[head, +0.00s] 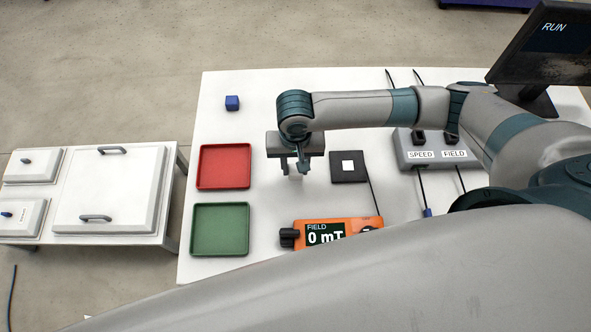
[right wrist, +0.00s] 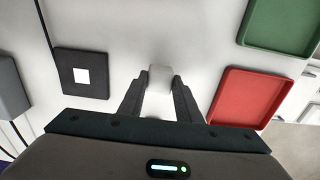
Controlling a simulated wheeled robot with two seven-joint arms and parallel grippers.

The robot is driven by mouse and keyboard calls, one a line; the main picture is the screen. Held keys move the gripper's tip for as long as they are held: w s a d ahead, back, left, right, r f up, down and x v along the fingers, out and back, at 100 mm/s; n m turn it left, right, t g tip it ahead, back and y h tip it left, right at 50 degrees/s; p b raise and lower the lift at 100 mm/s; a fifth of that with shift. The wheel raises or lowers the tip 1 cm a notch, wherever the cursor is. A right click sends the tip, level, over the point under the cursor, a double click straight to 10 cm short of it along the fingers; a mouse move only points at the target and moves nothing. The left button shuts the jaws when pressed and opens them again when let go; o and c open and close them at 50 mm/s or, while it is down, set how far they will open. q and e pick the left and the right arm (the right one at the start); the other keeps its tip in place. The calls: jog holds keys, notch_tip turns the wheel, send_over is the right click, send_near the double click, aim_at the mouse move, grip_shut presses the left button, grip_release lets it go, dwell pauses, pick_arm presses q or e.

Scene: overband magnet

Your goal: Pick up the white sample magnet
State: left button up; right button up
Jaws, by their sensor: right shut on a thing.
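The white sample magnet (right wrist: 160,75) is a small pale block between the fingertips of my right gripper (right wrist: 159,90) in the right wrist view. The jaws are shut on it. In the head view my right gripper (head: 296,168) points down at the white table, between the red tray and the black square pad. There the white magnet (head: 295,174) is mostly hidden by the fingers and blends with the table. I cannot tell whether it touches the table. My left gripper is not in view.
A red tray (head: 200,167) and a green tray (head: 194,230) lie left of the gripper.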

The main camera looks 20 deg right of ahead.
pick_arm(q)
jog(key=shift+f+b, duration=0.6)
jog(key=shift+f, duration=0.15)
pick_arm(e)
jog(key=s+a+r, duration=0.3)
jog(key=s+r, duration=0.5)
jog(key=s, duration=0.3)
jog(key=shift+a, duration=0.2)
jog(key=shift+s, duration=0.1)
